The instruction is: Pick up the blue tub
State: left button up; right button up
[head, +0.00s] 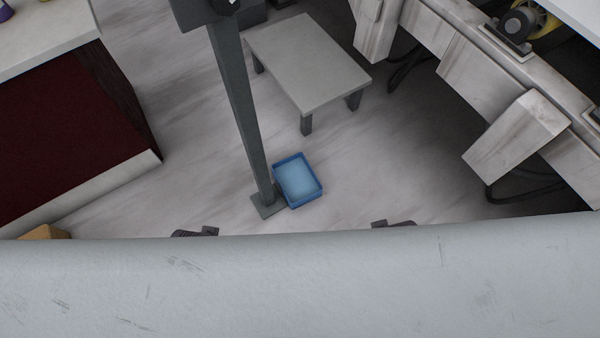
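The blue tub (298,181) is a shallow, open rectangular box on the pale streaked floor. It sits close to the base plate of a grey post, and looks empty. My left gripper (197,232) shows only as a dark tip above the edge of the pale surface in front, to the left of and nearer than the tub. My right gripper (393,223) shows as a similar dark tip, to the right of and nearer than the tub. Neither touches the tub. The rest of both grippers is hidden, so their opening cannot be made out.
The grey post (243,115) stands just left of the tub. A low grey table (307,62) stands behind it. A dark red block with pale edges (75,130) is at left, pale machinery (515,138) at right. Floor right of the tub is clear.

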aim_at(299, 185)
jog(key=l+u, duration=0.2)
jog(key=u, duration=1)
jog(key=l+u, duration=0.3)
jog(key=l, duration=0.15)
jog(key=k+l+u, duration=0.1)
jog(key=l+u, duration=0.2)
jog(key=l, duration=0.15)
jog(key=k+l+u, duration=0.15)
jog(key=l+u, duration=0.15)
jog(key=l, duration=0.15)
